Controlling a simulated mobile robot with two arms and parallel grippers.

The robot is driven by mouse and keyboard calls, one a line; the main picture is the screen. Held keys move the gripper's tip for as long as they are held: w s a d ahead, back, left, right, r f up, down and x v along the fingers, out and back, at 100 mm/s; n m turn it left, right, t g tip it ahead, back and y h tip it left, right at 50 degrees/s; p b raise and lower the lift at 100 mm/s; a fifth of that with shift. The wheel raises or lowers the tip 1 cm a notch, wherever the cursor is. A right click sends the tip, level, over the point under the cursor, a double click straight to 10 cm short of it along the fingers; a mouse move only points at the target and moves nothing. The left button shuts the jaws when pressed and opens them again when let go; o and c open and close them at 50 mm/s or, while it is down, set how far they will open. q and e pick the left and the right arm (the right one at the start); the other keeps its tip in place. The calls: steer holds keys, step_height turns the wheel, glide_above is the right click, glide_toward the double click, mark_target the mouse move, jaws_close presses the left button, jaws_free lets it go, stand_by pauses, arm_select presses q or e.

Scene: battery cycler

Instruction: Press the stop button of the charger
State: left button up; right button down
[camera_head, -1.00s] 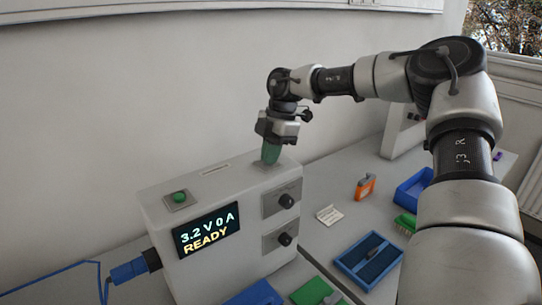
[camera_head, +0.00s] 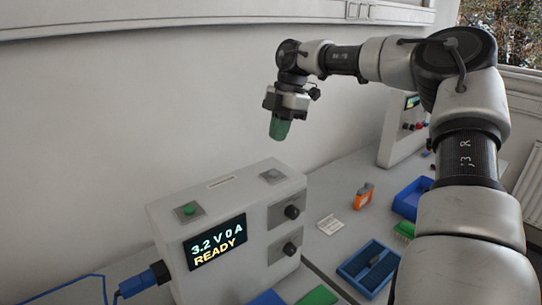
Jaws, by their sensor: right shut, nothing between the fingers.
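The charger (camera_head: 166,236) is a light grey box at the lower centre, with a display (camera_head: 215,242) reading "3.2 V 0 A READY". On its top are a green button (camera_head: 189,210) at the left and a grey button (camera_head: 272,176) at the right rear. I cannot read a label on either. My right gripper (camera_head: 279,130) is shut and empty, with green fingertips pointing down. It hangs above the right rear part of the charger, over the grey button and clear of it. My left gripper is not in view.
Two dark knobs (camera_head: 291,212) are on the charger's front. A blue plug and cable (camera_head: 140,283) are at its left. An orange object (camera_head: 363,196), a white card (camera_head: 330,224), a blue tray (camera_head: 368,268) and a blue bin (camera_head: 411,198) lie to the right. Another device (camera_head: 397,134) stands behind.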

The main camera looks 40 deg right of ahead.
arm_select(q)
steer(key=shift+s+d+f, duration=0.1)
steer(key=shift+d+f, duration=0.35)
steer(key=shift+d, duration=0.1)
arm_select(e)
steer(key=v, duration=0.5)
steer(key=shift+d+f, duration=0.1)
steer(key=shift+d, duration=0.15)
steer(key=shift+d, duration=0.2)
steer(key=shift+a, duration=0.1)
